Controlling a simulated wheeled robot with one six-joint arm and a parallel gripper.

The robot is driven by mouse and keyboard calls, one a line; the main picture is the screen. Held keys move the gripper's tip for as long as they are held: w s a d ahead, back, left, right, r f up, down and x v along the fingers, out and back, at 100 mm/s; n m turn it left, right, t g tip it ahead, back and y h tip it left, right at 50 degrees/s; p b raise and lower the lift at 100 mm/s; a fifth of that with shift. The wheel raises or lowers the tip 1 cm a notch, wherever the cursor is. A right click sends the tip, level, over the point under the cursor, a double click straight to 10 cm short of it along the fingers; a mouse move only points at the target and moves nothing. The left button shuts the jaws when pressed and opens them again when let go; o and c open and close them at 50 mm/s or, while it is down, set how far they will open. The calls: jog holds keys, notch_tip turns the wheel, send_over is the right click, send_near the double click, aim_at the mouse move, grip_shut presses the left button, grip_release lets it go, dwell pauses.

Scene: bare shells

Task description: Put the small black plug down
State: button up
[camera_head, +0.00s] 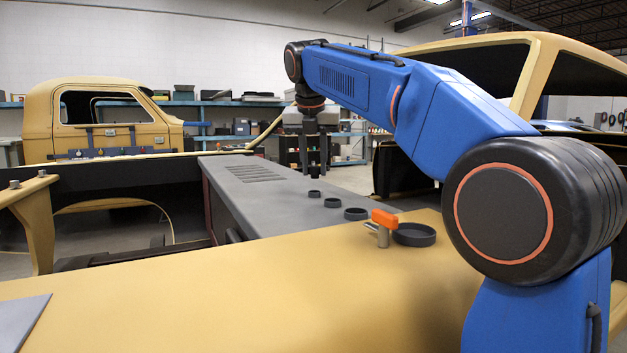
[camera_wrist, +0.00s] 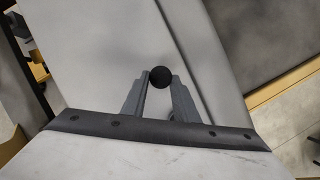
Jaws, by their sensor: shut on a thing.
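The small black plug (camera_head: 315,172) is held between the fingertips of my gripper (camera_head: 313,168), just above the far part of the grey panel. In the wrist view the plug (camera_wrist: 161,77) shows as a dark round disc between the two grey finger ends. My gripper is shut on it, with the fingers pointing down. Whether the plug touches the panel below is hard to tell. The grey panel (camera_head: 255,200) is flat and has slots at its far left.
Black round pieces stand in a row on the grey panel, growing larger toward me: small (camera_head: 314,194), middle (camera_head: 332,203), large (camera_head: 356,214). A wide black ring (camera_head: 414,235) and an orange-handled valve (camera_head: 383,220) stand on the tan panel (camera_head: 230,285). A tan truck cab (camera_head: 100,110) is behind.

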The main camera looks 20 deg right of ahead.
aim_at(314, 175)
jog(key=shift+f, duration=1.95)
jog(key=o, duration=1.1)
jog(key=shift+r, duration=0.15)
jog(key=v, duration=1.2)
jog(key=shift+s+a, duration=0.1)
jog(key=shift+s, duration=0.15)
